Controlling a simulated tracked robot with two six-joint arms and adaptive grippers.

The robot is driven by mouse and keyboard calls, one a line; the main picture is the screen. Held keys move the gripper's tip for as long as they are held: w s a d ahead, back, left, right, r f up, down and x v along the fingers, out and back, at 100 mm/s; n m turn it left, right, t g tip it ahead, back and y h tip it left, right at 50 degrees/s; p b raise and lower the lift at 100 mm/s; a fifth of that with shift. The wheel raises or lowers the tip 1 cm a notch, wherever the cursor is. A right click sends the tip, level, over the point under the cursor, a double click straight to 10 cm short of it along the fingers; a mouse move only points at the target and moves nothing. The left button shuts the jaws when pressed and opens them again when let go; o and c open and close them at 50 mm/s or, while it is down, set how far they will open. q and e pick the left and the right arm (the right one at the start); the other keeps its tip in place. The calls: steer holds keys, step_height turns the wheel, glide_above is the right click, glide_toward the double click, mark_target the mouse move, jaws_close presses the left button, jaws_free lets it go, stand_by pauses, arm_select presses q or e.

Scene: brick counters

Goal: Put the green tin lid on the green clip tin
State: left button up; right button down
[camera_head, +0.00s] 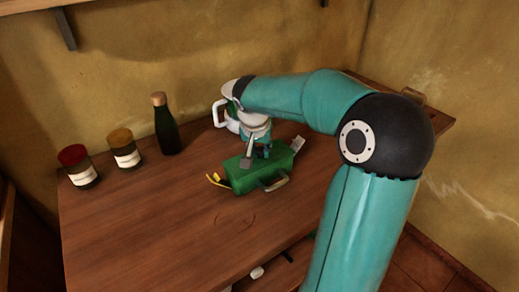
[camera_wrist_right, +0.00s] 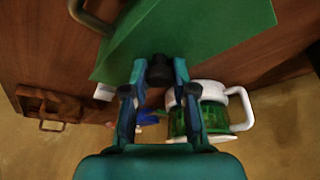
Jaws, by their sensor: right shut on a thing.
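The green clip tin (camera_head: 242,186) stands on the wooden counter in the head view, with a tan handle on its front. The green tin lid (camera_head: 283,161) lies at the tin's top; from here I cannot tell whether it is fully seated. In the right wrist view the lid (camera_wrist_right: 195,32) is a broad green face beyond the fingers. My right gripper (camera_head: 256,157) points down at the lid. Its fingertips (camera_wrist_right: 160,72) are shut on a dark part at the lid's near side. My left gripper is not in view.
A white-handled glass pot with green contents (camera_wrist_right: 212,116) stands close behind the tin. A dark green bottle (camera_head: 166,131), a yellow-topped jar (camera_head: 125,154) and a red-topped jar (camera_head: 79,172) stand along the wall to the left. The counter's front left (camera_head: 150,230) is clear.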

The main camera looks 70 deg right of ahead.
stand_by(0.3)
steer(key=shift+c, duration=1.8)
jaws_free()
steer(key=shift+r+p, duration=2.4)
steer(key=shift+r, duration=1.05)
